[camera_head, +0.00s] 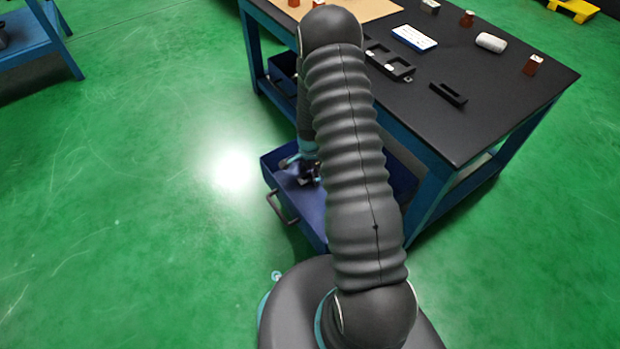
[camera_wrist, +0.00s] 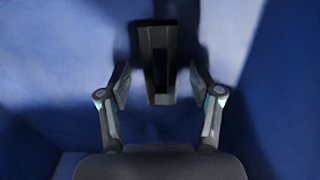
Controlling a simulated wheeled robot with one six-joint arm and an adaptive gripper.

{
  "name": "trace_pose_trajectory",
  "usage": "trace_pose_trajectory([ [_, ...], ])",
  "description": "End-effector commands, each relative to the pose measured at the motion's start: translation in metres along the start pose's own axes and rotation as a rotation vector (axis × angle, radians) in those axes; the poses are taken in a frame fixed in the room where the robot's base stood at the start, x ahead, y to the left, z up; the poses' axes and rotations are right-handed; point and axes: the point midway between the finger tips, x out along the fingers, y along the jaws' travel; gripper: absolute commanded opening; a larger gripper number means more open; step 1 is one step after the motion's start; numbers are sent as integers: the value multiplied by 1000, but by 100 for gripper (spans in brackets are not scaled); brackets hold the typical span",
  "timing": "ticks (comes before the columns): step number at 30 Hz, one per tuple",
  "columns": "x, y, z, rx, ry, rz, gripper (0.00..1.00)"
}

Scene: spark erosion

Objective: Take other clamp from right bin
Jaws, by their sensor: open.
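A dark clamp (camera_wrist: 157,62) lies on the blue floor of the bin, upright in the middle of the wrist view. My gripper (camera_wrist: 160,88) is open, with one finger on each side of the clamp's lower part and visible gaps between. I cannot tell how high the fingers are above the bin floor. In the head view my gripper (camera_head: 310,174) reaches down into the pulled-out blue bin (camera_head: 275,185) under the table. My arm hides much of this bin and its contents there.
A dark-topped table (camera_head: 470,110) stands over the bin. On it are a black tray (camera_head: 390,62), a black slotted block (camera_head: 448,93), a blue-white box (camera_head: 414,38) and a white cylinder (camera_head: 491,42). Another blue bin (camera_head: 283,68) is further back.

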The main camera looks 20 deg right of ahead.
Motion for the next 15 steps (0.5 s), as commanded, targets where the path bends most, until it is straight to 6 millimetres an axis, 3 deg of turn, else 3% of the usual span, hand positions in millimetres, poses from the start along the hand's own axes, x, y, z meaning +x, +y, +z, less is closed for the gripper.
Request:
trace_pose_trajectory([
  [5,0,0,0,0,0,-1,65],
  [12,0,0,0,0,0,0,5],
  [13,0,0,0,0,0,0,0],
  [15,-1,0,0,0,0,-1,0],
])
